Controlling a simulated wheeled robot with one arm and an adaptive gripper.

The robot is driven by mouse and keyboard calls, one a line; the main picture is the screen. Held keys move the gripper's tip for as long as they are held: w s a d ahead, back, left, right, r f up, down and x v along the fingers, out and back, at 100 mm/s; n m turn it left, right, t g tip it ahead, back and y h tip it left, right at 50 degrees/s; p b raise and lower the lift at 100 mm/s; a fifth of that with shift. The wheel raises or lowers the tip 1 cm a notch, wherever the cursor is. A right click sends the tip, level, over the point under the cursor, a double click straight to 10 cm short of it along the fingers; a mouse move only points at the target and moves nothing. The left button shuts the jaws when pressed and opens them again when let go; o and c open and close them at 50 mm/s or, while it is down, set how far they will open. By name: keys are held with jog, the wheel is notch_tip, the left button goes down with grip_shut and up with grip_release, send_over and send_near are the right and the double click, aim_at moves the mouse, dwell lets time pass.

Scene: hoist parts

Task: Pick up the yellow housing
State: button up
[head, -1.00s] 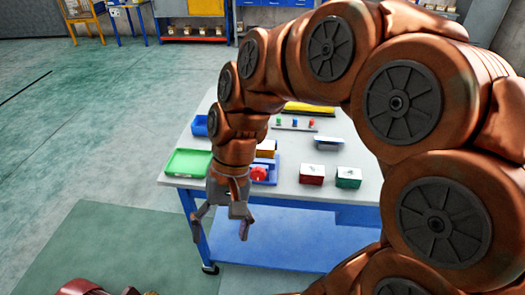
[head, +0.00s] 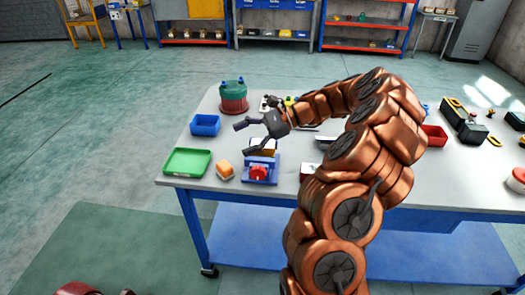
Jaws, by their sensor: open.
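A small yellow-orange block with a pale lower part (head: 224,172) sits on the table beside the green tray, in the head view. A second yellow-orange piece (head: 263,151) shows partly behind the blue fixture (head: 262,181) with a red round part (head: 259,172). Yellow and black pieces (head: 456,106) lie at the table's right. I cannot tell for certain which is the yellow housing. My gripper (head: 245,138) is open and empty, its fingers spread to the left, above the table near the fixture.
A green tray (head: 187,162) and a blue bin (head: 205,125) stand at the left. A green and red round part (head: 233,97) stands behind. A red bin (head: 433,135) is at the right. My arm hides much of the middle table.

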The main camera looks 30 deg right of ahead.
aim_at(269, 143)
jog(key=d+f+m+t+h, duration=0.1)
jog(key=d+f+m+t, duration=0.25)
jog(key=d, duration=0.45)
jog(key=d+f+m+t, duration=0.2)
jog(key=d+f+m, duration=0.25)
jog(key=d, duration=0.45)
jog(key=p+x, duration=0.2)
jog(key=x, duration=0.4)
jog(key=shift+s+a, duration=0.1)
jog(key=shift+a, duration=0.15)
jog(key=shift+w+a+f+h, duration=0.25)
jog(key=shift+w+f+h, duration=0.05)
jog(key=c, duration=1.5)
